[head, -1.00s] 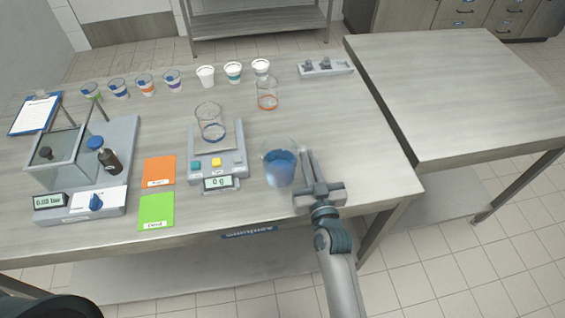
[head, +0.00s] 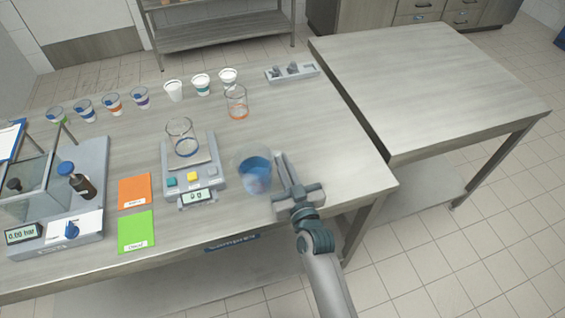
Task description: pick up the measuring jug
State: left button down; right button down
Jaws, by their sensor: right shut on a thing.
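The measuring jug (head: 254,174) is a clear vessel with blue liquid in it, at the front right part of the steel bench, to the right of the scale. It looks upright and its lower part is blurred. My right gripper (head: 281,172) is shut on it from its right side; the exact contact is hard to see. I cannot tell whether the jug's base touches the bench. My left gripper is out of the picture.
A scale (head: 203,184) bearing a glass beaker (head: 181,140) stands left of the jug. An orange-marked beaker (head: 237,104) is behind it, with a row of cups farther back. Orange (head: 135,190) and green cards lie left. A bare second table (head: 430,90) stands right.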

jog(key=shift+r+p, duration=1.9)
jog(key=shift+r, duration=0.2)
jog(key=w+d+r+p, duration=0.1)
jog(key=d+r+p, duration=0.5)
jog(key=d, duration=0.5)
jog(key=shift+w+d+r+p, duration=0.2)
jog(key=shift+p, duration=0.1)
